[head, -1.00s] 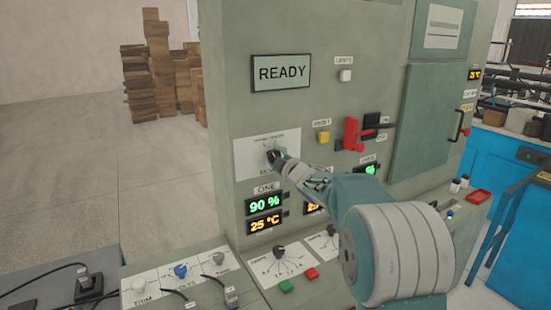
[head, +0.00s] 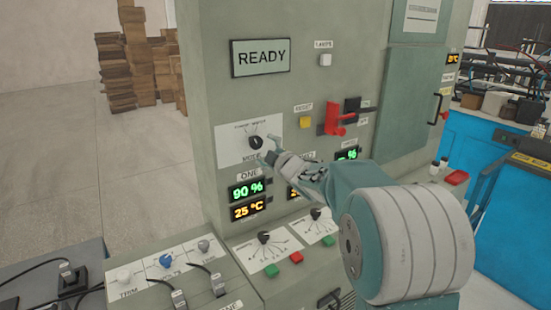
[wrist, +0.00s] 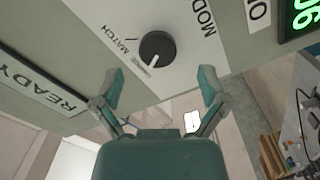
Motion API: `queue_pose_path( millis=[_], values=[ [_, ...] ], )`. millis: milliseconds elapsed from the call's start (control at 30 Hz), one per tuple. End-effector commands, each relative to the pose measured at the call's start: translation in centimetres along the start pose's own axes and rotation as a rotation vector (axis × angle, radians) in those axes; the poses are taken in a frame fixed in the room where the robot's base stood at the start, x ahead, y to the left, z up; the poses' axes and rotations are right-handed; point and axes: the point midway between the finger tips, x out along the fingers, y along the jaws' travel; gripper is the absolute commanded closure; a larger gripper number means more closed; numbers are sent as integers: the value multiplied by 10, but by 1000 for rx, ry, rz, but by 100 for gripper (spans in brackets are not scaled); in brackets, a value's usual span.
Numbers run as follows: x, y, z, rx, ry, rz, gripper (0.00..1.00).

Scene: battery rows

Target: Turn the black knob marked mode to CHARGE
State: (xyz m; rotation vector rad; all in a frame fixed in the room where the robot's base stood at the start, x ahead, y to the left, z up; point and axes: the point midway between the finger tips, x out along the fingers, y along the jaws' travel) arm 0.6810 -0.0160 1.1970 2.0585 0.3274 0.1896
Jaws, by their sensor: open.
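The black mode knob (head: 255,142) sits on a white plate (head: 228,150) on the grey panel, below the READY display. The CHARGE mark cannot be read. My gripper (head: 272,147) is just in front of the plate, to the right of the knob in the head view. In the wrist view my gripper (wrist: 158,82) has its two fingers spread wide and empty, with the knob beyond the tips and not touched.
A red lever (head: 335,120) and a yellow button (head: 306,122) are to the right of the plate. The ONE displays (head: 247,190) are below it. Smaller knobs (head: 264,238) and buttons fill the sloped desk. The floor at left is clear up to stacked boxes (head: 145,60).

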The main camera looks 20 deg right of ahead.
Motion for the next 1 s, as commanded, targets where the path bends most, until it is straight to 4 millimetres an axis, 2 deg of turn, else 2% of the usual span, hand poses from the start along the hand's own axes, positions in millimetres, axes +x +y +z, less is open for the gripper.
queue_pose_path(
  millis=[100,300,433,800,867,1000],
  values=[
    [-26,0,0,-1,-2,0,7],
    [-56,-1,0,-1,-1,-1,7],
    [-65,-2,0,-1,-1,-1,7],
    [-68,0,-1,9,-17,0,7],
    [-75,3,-4,31,-54,3,7],
    [-107,12,-10,150,-227,15,7]
  ],
)
